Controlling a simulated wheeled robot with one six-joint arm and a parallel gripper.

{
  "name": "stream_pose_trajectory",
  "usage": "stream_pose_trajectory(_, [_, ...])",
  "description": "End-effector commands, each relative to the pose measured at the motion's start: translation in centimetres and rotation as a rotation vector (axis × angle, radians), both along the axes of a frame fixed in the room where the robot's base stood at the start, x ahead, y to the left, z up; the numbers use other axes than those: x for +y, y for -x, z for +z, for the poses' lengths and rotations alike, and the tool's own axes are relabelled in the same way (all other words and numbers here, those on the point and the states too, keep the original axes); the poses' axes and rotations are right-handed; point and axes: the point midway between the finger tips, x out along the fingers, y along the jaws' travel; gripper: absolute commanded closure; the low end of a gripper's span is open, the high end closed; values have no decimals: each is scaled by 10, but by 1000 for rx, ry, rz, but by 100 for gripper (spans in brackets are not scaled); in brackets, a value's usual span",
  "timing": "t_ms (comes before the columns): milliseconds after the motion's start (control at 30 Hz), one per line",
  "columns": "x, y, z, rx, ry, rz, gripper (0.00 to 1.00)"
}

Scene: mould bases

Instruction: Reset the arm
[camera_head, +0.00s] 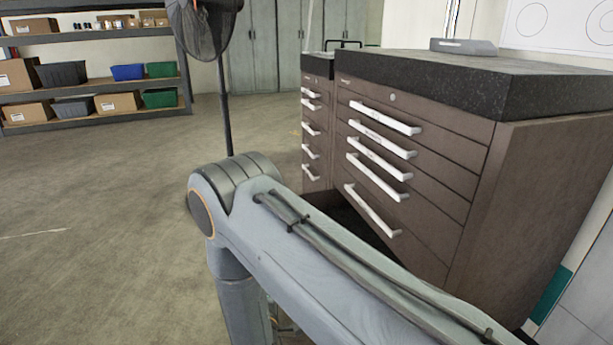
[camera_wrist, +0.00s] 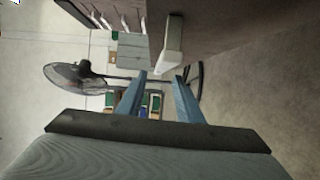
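My gripper (camera_wrist: 162,76) is open in the wrist view, with its two blue-grey fingers apart and nothing held between them. A white drawer handle (camera_wrist: 170,46) on a brown front lies just beyond the fingertips, and a small gap seems to separate them. In the head view my arm stretches from the lower right to a joint at the centre, then bends down. My gripper is hidden in that view.
A brown drawer cabinet (camera_head: 484,150) with a dark top stands right, close behind my arm. A low drawer (camera_head: 322,201) looks pulled out, partly hidden. A black fan (camera_head: 205,25) stands behind my arm. Shelves (camera_head: 90,67) line the back left; the floor (camera_head: 90,210) at left is clear.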

Motion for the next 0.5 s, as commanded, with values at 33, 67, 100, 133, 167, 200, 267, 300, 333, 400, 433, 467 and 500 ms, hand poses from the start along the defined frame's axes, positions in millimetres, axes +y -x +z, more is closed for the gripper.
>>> stream_pose_trajectory(33, [3, -5, 6, 17, -31, 2, 67])
stream_pose_trajectory(67, [4, -8, 9, 33, -53, 4, 67])
stream_pose_trajectory(100, [7, -12, 13, 57, -88, 7, 67])
stream_pose_trajectory(133, [8, -15, 17, 80, -116, 10, 67])
stream_pose_trajectory(167, [10, -18, 20, 105, -143, 13, 67])
stream_pose_trajectory(200, [12, -22, 25, 141, -184, 15, 67])
stream_pose_trajectory(267, [16, -27, 34, 196, -248, 18, 67])
stream_pose_trajectory(300, [18, -30, 40, 236, -292, 21, 67])
stream_pose_trajectory(333, [20, -31, 45, 268, -325, 22, 67])
stream_pose_trajectory(400, [22, -33, 58, 342, -404, 21, 67])
stream_pose_trajectory(433, [24, -33, 63, 376, -437, 21, 67])
stream_pose_trajectory(467, [24, -32, 69, 410, -470, 20, 67])
stream_pose_trajectory(500, [25, -31, 77, 455, -513, 16, 67])
